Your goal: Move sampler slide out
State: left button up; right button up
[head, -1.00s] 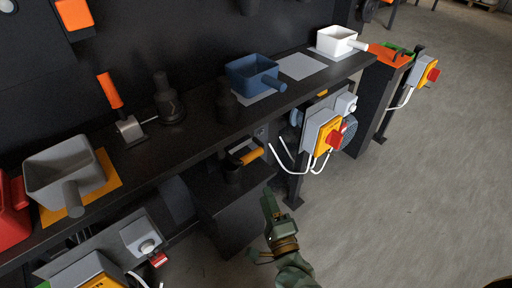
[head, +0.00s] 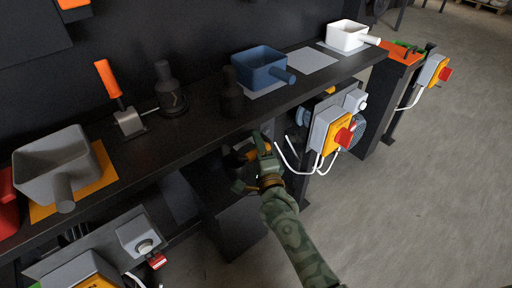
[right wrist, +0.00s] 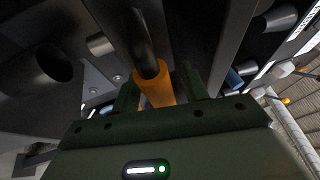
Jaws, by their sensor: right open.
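The sampler slide's orange handle (head: 250,154) sticks out below the black shelf, partly hidden by my right gripper. In the right wrist view the orange handle (right wrist: 155,88), on a dark rod, lies between the two green fingers. My right gripper (head: 251,164) is open around the handle, with gaps visible at its sides; it also shows in the right wrist view (right wrist: 159,84). The slide's body behind the handle is mostly hidden under the shelf. My left gripper is not in view.
The black shelf (head: 200,130) above carries a grey scoop (head: 55,160), a blue scoop (head: 258,66) and a white scoop (head: 346,36). A switch box with a red knob (head: 343,137) and white cables stands right of my gripper. The floor at right is clear.

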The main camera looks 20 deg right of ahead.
grip_shut()
pick_arm(q)
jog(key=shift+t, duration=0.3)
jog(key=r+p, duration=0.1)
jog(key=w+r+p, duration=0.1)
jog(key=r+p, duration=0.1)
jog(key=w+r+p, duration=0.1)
jog(key=p, duration=0.1)
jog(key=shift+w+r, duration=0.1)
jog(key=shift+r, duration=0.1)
pick_arm(e)
jog(key=s+d, duration=0.2)
jog(key=s, duration=0.5)
jog(key=shift+s+d+f, duration=0.15)
jog(key=shift+s+d, duration=0.25)
jog(key=shift+c, duration=0.8)
grip_release()
jog(key=shift+o, duration=0.8)
jog(key=shift+s, duration=0.15)
